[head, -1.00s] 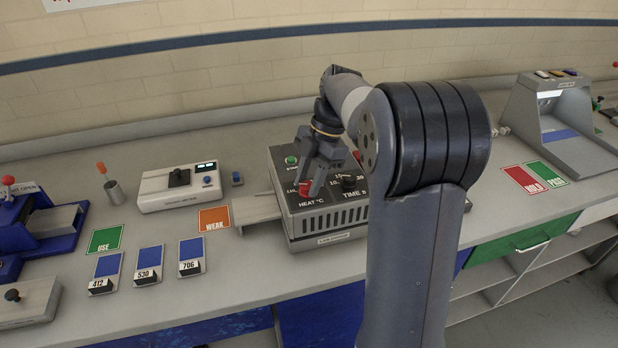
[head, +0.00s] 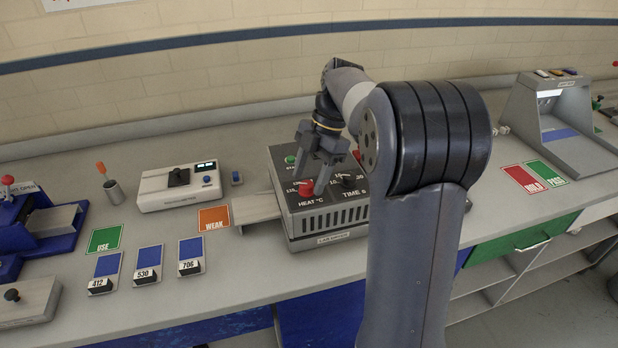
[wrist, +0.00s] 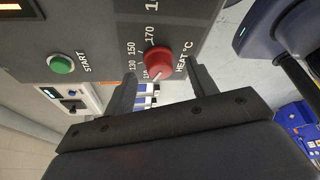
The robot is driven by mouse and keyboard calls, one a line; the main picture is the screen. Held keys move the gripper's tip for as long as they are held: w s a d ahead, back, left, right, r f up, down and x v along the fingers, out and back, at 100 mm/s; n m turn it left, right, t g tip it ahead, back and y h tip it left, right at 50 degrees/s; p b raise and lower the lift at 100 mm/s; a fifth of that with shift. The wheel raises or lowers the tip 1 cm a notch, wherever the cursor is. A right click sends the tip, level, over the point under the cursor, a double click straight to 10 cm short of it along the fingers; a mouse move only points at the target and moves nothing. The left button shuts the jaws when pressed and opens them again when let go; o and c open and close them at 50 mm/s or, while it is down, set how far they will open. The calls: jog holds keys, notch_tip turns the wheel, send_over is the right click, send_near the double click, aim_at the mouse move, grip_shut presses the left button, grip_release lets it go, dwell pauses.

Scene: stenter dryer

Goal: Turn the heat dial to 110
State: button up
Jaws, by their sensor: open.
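The red heat dial (wrist: 158,60) sits on the dark control panel beside the "HEAT °C" label, with 110, 130, 150 and 170 printed around it. In the wrist view a small pale mark on its edge faces the 110 end, partly unclear. My gripper (wrist: 163,77) is open, with one finger on each side of the dial's near edge; the dial seems to lie just beyond the fingertips. I cannot tell whether they touch it. In the head view my gripper (head: 310,182) is above the lab dryer box (head: 325,220), and its fingers partly hide the dial (head: 306,187).
A green start button (wrist: 61,64) is on the same panel. A black time dial (head: 347,181) lies right of the gripper. A tray (head: 254,208) projects from the dryer's left side. The orange WEAK card (head: 214,218) and the white meter (head: 180,188) stand farther left.

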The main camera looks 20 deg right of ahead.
jog(key=v, duration=0.9)
jog(key=shift+r, duration=0.3)
jog(key=shift+d+f, duration=0.1)
jog(key=x, duration=1)
jog(key=shift+f, duration=0.25)
